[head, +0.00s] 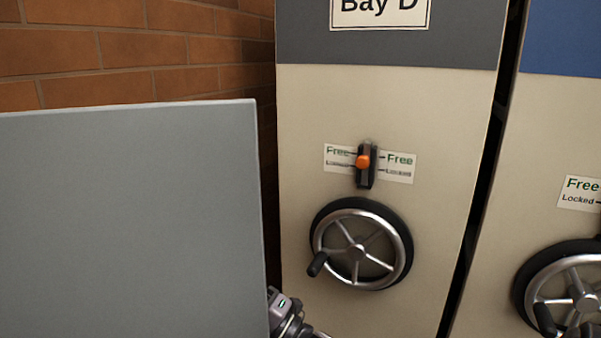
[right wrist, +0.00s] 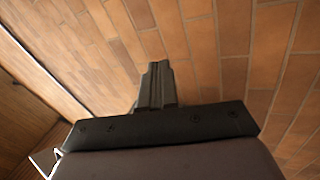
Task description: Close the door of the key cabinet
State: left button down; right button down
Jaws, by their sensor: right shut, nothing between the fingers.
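A large flat grey panel (head: 130,225), which looks like the key cabinet's door, fills the lower left of the head view. Its right edge stands free. The cabinet's body, keys and hinges are not visible. A small part of one of my arms shows at the panel's lower right edge, partly hidden by the panel. In the right wrist view my right gripper (right wrist: 156,85) is shut and empty, with its fingers pointing toward a brick wall. I cannot tell whether it touches anything. My left gripper is not in view.
A brick wall (head: 150,50) stands behind the panel. To the right is a cream Bay D shelving unit (head: 310,120) with a spoked handwheel (head: 362,245) and an orange-knobbed lock lever (head: 363,161). Another unit with a handwheel (head: 570,290) stands at the far right.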

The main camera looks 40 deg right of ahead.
notch_tip(320, 180, up, 19)
jog(key=d+n+g+y+b, duration=0.2)
jog(key=n+g+y, duration=1.35)
jog(key=n, duration=1.45)
jog(key=s+d+r+n+g+h+b, duration=0.1)
jog(key=s+d+r+n+g, duration=0.2)
jog(key=n, duration=0.4)
jog(key=s+r+n+g+h, duration=0.1)
jog(key=s+r+n+g, duration=0.15)
jog(key=n+g, duration=0.4)
jog(key=n+h+p, duration=0.1)
jog(key=n+h, duration=0.4)
jog(key=n, duration=0.5)
send_near(243, 177)
jog(key=w+a, duration=0.1)
jog(key=a, duration=0.3)
jog(key=shift+s+a+f, duration=0.2)
jog(key=shift+s+a, duration=0.4)
jog(key=shift+s, duration=0.05)
jog(key=shift+s+a, duration=0.1)
